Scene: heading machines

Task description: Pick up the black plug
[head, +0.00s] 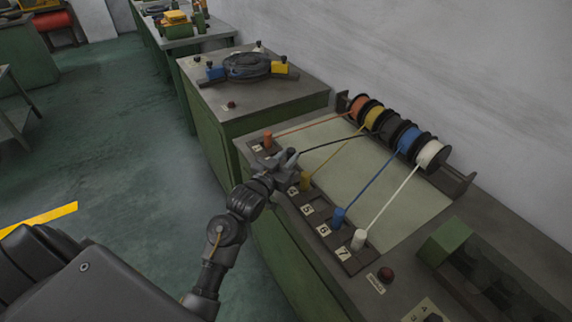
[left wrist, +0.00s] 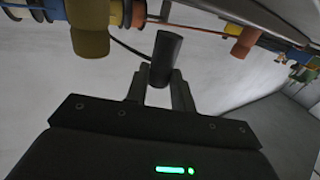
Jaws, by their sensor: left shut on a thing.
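The black plug (left wrist: 166,58) is a dark cylinder held between the two fingers of my left gripper (left wrist: 161,84) in the left wrist view. In the head view my left gripper (head: 280,168) is over the left edge of the bench, between the orange plug (head: 267,139) and the yellow plug (head: 305,181). The black plug (head: 291,154) shows small at its tip, with a black cable running to the spools. Whether it touches its socket is hidden by the gripper. My right gripper is not in view.
The blue plug (head: 338,217) and white plug (head: 359,238) stand farther along the numbered row. Coloured cables cross the pale panel (head: 390,190) to a rack of spools (head: 395,134). A red button (head: 385,274) is near the front. The green floor at left is clear.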

